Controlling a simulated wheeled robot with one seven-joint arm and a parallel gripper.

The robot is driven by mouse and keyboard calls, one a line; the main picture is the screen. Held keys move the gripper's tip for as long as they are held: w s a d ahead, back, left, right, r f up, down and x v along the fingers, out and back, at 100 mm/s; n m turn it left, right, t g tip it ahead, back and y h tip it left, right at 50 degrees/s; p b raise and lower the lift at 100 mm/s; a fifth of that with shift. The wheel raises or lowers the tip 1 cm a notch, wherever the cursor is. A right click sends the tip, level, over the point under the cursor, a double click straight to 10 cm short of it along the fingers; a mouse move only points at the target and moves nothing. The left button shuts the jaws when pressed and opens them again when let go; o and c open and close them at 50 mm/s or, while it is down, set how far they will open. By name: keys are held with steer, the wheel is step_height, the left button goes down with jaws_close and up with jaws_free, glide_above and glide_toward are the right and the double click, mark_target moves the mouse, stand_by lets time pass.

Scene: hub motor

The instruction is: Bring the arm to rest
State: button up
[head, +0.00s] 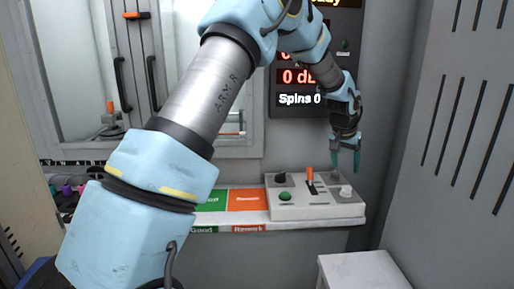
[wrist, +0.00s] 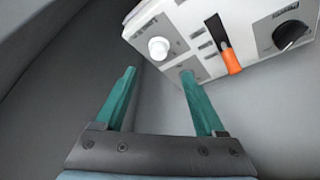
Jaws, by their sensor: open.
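My gripper (head: 346,160) hangs at the end of my blue and grey arm, pointing down over the right end of a white control box (head: 315,211). Its two teal fingers are apart and hold nothing. In the wrist view the open gripper (wrist: 158,82) shows with the control box (wrist: 190,24) beyond the fingertips. The right fingertip overlaps the box's edge in that view; I cannot tell whether it touches. The box carries a white knob (wrist: 159,48), an orange-tipped lever (wrist: 231,62) and a black dial (wrist: 290,36). A green button (head: 285,196) shows in the head view.
The box stands on a shelf with a green pad (head: 212,200) and an orange pad (head: 248,199). A display panel (head: 300,100) reading "Spins 0" hangs behind my arm. A grey cabinet (head: 455,130) stands at right, a white block (head: 362,272) below. A glass-doored enclosure (head: 85,75) is at left.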

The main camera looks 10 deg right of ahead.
steer(key=a+r+n+y, duration=0.2)
steer(key=a+n, duration=0.2)
steer(key=a, duration=2.1)
steer(key=s+a+n, duration=0.2)
steer(key=s+a, duration=0.5)
steer(key=a, duration=0.4)
steer(key=s+a+f+n+g+y+p, duration=0.1)
steer(key=s+a+n, duration=0.2)
steer(key=s+a, duration=0.5)
steer(key=a, duration=0.3)
steer(key=shift+f, duration=0.2)
steer(key=shift+c, duration=0.3)
